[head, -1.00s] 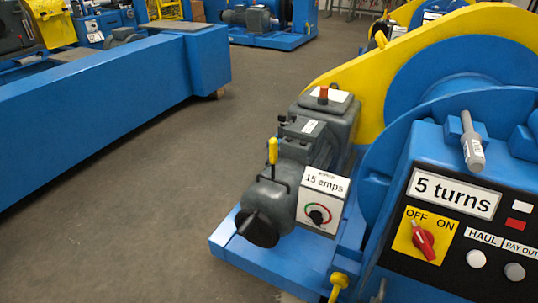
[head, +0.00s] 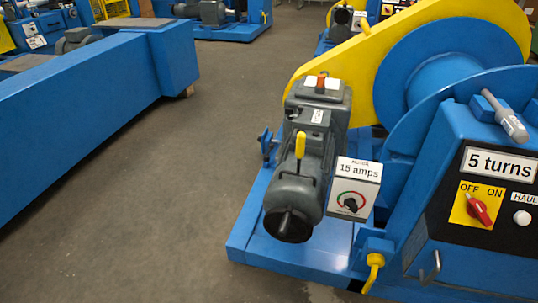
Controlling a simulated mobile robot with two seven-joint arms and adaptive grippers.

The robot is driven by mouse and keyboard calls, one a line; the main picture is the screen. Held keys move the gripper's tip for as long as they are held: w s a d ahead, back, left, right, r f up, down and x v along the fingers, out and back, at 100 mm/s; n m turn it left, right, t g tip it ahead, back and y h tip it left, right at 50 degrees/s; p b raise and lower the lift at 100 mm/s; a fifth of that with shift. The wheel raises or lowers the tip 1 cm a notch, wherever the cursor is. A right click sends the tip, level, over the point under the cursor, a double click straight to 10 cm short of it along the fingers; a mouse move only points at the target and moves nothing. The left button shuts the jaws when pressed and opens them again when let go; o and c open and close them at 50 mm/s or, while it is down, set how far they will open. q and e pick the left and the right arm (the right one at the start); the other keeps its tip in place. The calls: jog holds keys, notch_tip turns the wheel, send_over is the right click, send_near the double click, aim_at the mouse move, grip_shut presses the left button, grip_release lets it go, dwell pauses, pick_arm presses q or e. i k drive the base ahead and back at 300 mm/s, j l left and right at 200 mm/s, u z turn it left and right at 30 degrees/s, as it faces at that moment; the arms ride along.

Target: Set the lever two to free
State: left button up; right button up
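No label reading "lever two" or "free" can be made out in the head view. A small lever with a yellow grip (head: 300,145) stands upright on the grey motor (head: 297,190). A yellow hooked handle (head: 374,268) sticks out low at the front of the blue winch base (head: 270,250). A grey handle-like part (head: 505,117) lies tilted on top of the control console (head: 440,255); its label is too small to read. I cannot tell which of these is lever two. Neither of my grippers is in view.
The console carries a "5 turns" plate (head: 498,163) and a red OFF/ON switch (head: 479,209). A "15 amps" box (head: 353,188) stands beside the motor. A long blue beam (head: 80,125) lies left; clear grey floor (head: 190,180) runs between.

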aim_at(267, 157)
jog(key=i+j+u, duration=0.25)
jog(key=i+j, duration=0.25)
jog(key=i+j+u, duration=0.2)
jog(key=u, duration=0.25)
jog(key=i+j+u, duration=0.2)
jog(key=j+u, duration=0.25)
jog(key=i+u, duration=0.25)
jog(key=u, duration=0.25)
jog(key=i+j+z, duration=0.2)
jog(key=i, duration=0.25)
jog(key=i+j+z, duration=0.15)
jog(key=i, duration=0.35)
jog(key=i+j+z, duration=0.2)
jog(key=i, duration=0.25)
jog(key=i+l+z, duration=0.15)
jog(key=i+z, duration=0.6)
jog(key=i+j+z, duration=0.1)
jog(key=i+z, duration=0.65)
jog(key=i, duration=0.15)
jog(key=i+j+z, duration=0.15)
jog(key=i+z, duration=0.15)
jog(key=i, duration=0.15)
jog(key=i+j+z, duration=0.35)
jog(key=i, duration=0.15)
